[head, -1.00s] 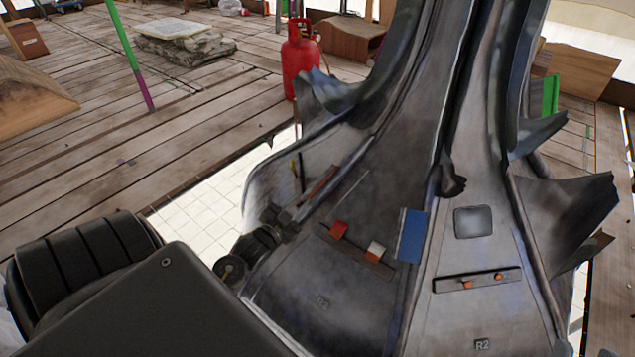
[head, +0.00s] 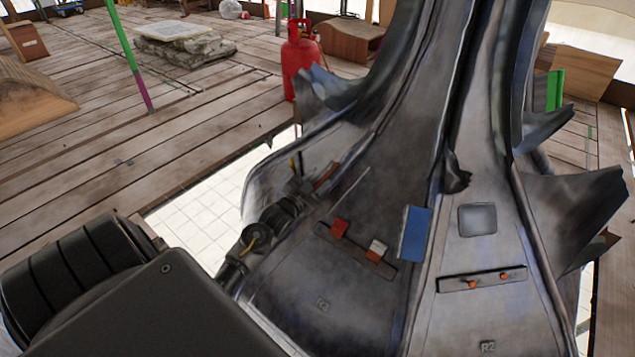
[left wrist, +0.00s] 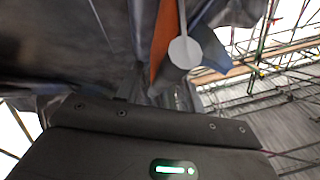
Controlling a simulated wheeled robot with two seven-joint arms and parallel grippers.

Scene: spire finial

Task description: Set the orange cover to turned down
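An orange strip, which looks like the orange cover (head: 326,176), stands at the left edge of the grey spire's panel in the head view. It also shows in the left wrist view (left wrist: 161,42), upright near the top middle, with a pale grey round-ended piece close beside it, partly overlapping it. My left gripper (head: 297,184) is at the spire's left side, just left of the orange strip. Its fingertips are small and dark, so I cannot tell their opening or whether they touch the strip. My right gripper is not in view.
The spire panel carries a red block (head: 339,228), a white-topped block (head: 377,249), a blue flap (head: 414,233) and a slotted bar (head: 482,279) with two orange knobs. Torn metal fins (head: 575,215) jut out at right. A red gas cylinder (head: 300,62) stands behind on planks.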

